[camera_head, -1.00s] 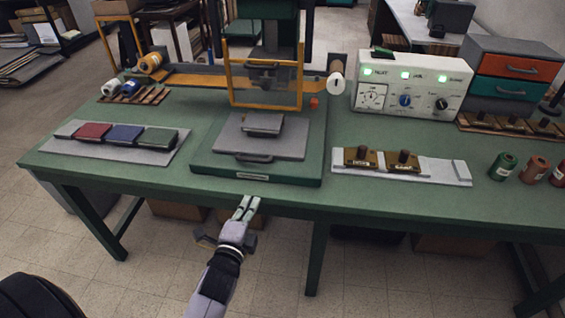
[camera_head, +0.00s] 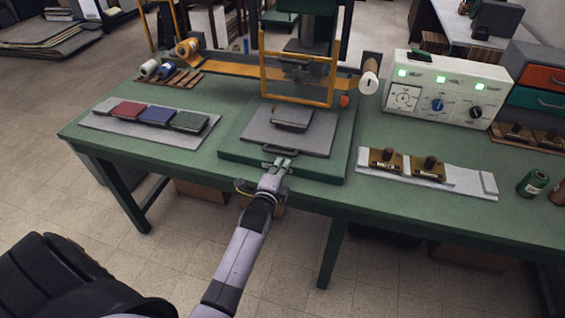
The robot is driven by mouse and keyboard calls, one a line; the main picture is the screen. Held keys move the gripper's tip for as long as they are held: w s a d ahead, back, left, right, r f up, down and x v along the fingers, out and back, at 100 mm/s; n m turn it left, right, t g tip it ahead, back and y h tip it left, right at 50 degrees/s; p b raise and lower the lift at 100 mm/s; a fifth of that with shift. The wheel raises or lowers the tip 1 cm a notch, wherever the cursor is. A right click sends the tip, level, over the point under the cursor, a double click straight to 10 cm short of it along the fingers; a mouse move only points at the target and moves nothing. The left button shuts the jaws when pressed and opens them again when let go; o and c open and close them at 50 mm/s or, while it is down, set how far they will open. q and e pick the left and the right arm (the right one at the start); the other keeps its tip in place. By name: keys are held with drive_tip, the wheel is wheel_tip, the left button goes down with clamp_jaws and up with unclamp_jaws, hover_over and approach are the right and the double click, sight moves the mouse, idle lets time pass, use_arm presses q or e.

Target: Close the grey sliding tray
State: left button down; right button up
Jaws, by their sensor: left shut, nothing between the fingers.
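The grey sliding tray (camera_head: 314,141) sits on the green press base (camera_head: 334,169) with its dark handle (camera_head: 279,150) facing me. A dark grey block (camera_head: 291,118) lies on the tray. The orange frame (camera_head: 331,84) of the press stands over the tray's back part. My left gripper (camera_head: 280,164) is shut and empty at the front edge of the base, just in front of the handle. I cannot tell whether it touches the base or the handle. My right gripper is not in view.
A grey board (camera_head: 100,124) with red, blue and green covers lies left of the press. A light rack (camera_head: 456,183) with brass stamps lies to the right. A control box (camera_head: 430,115) with green lights and a green spool (camera_head: 532,183) stand further right.

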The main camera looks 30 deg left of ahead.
sight(292, 145)
use_arm(q)
drive_tip(key=shift+w+r, duration=0.1)
drive_tip(key=shift+w, duration=0.25)
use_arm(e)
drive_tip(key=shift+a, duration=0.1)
use_arm(q)
drive_tip(key=shift+w+a, duration=0.1)
drive_tip(key=b+x, duration=0.2)
drive_tip(key=x, duration=0.2)
drive_tip(key=b+x, duration=0.2)
drive_tip(key=x, duration=0.2)
drive_tip(key=shift+r, duration=0.2)
drive_tip(key=shift+w+r, duration=0.15)
drive_tip(key=shift+w, duration=0.3)
drive_tip(key=shift+r, duration=0.1)
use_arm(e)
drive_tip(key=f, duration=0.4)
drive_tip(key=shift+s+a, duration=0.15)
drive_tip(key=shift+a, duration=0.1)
use_arm(q)
drive_tip(key=shift+s, duration=0.1)
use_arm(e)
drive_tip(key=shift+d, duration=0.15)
